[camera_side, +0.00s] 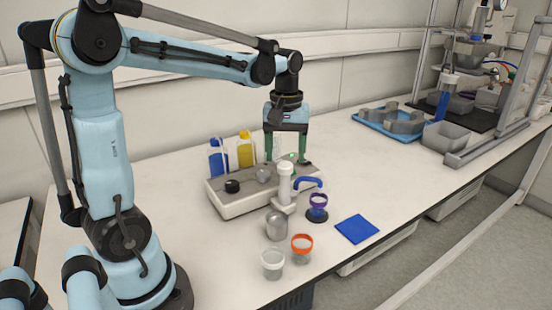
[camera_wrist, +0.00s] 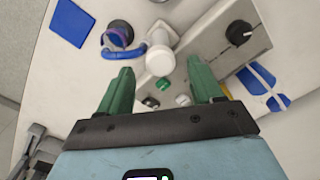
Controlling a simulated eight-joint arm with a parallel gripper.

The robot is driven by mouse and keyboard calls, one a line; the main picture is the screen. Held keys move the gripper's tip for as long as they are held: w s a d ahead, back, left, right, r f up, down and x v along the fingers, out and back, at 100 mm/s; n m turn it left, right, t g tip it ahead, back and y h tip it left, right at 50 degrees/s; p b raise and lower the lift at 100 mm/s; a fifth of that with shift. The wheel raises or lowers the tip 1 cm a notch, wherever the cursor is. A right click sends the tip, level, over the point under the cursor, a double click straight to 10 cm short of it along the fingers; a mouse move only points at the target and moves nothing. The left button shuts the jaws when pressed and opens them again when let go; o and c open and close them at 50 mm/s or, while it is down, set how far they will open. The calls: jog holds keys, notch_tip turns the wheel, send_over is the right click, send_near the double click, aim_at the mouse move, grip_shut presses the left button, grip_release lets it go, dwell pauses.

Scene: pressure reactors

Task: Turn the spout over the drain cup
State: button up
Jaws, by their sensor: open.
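The blue curved spout (camera_side: 308,183) comes out of a white upright column (camera_side: 285,182) on the instrument's front side. It also shows in the wrist view (camera_wrist: 133,52). A purple-rimmed cup (camera_side: 318,201) on a dark round base stands near the spout's end; I take it as the drain cup. In the wrist view the cup (camera_wrist: 118,34) lies beside the spout's outer end, and I cannot tell if the outlet is over it.
The grey instrument box (camera_side: 235,203) carries a black knob (camera_side: 232,186). Blue (camera_side: 218,158) and yellow (camera_side: 245,150) bottles stand behind it. A metal cup (camera_side: 277,228), an orange-rimmed cup (camera_side: 302,245) and a pale cup (camera_side: 272,263) stand in front. A blue pad (camera_side: 357,229) lies right.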

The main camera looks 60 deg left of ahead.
jog(key=shift+f, duration=1.3)
grip_shut()
